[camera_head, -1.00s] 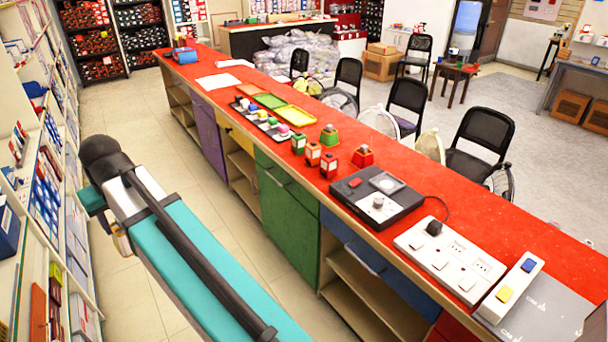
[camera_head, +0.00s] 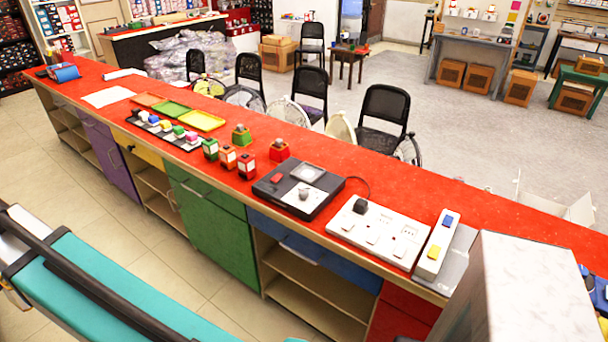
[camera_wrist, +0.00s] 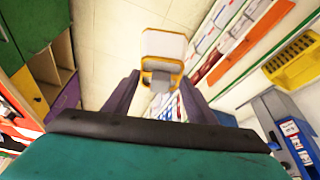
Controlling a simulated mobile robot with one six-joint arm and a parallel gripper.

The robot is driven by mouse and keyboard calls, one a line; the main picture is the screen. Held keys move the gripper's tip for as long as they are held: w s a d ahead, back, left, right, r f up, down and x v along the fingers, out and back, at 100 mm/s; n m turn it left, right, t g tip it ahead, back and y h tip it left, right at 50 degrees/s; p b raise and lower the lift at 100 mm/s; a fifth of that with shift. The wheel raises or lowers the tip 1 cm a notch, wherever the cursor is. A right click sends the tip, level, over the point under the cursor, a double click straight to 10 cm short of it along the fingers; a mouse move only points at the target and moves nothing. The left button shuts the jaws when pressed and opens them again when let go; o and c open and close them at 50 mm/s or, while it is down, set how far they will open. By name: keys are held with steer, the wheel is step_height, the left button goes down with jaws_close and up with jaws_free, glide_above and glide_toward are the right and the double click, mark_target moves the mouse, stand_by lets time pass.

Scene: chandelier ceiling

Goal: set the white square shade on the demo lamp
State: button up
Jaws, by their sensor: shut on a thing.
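My gripper (camera_wrist: 160,82) shows in the wrist view, with a dark finger on each side. It is shut on a white, squarish piece with orange edges (camera_wrist: 163,44), which looks like the shade. A grey part shows at its near end. The piece is over the floor, apart from the counter. In the head view my arm lies at the lower left and its end is mostly out of frame. I cannot make out the demo lamp for certain in either view.
The long red counter (camera_head: 450,205) crosses the head view. On it are a black device (camera_head: 298,188), a white socket board (camera_head: 380,229) and several small coloured blocks. A tall white box (camera_head: 525,290) stands close at the right. Shelves (camera_wrist: 235,50) flank the floor in the wrist view.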

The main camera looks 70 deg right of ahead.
steer(key=s+d+f+m+g+h, duration=0.1)
steer(key=s+d+m, duration=0.2)
steer(key=d, duration=1)
steer(key=s+d+f+m+h, duration=0.1)
steer(key=s+d+m, duration=0.3)
steer(key=d, duration=0.8)
steer(key=s+d+m+g+h, duration=0.1)
steer(key=s+d+m, duration=0.2)
steer(key=d, duration=1)
steer(key=s+d+f+m+g, duration=0.1)
steer(key=s+d+m, duration=0.4)
steer(key=s+d, duration=0.7)
steer(key=s+d+f+m+g+h+b, duration=0.1)
steer(key=s+d+m, duration=0.5)
steer(key=s+d, duration=0.7)
steer(key=s+g, duration=0.1)
steer(key=s, duration=0.3)
steer(key=shift+s+d+g+b, duration=0.2)
steer(key=shift+s+g+b, duration=0.1)
steer(key=shift+s, duration=0.1)
steer(key=shift+f, duration=0.1)
steer(key=d+f+p, duration=0.1)
steer(key=d+p, duration=0.2)
steer(key=d, duration=1.1)
steer(key=shift+w+d+f+p, duration=0.2)
steer(key=shift+w+d+p, duration=0.1)
steer(key=shift+d+p, duration=0.05)
steer(key=shift+d, duration=0.15)
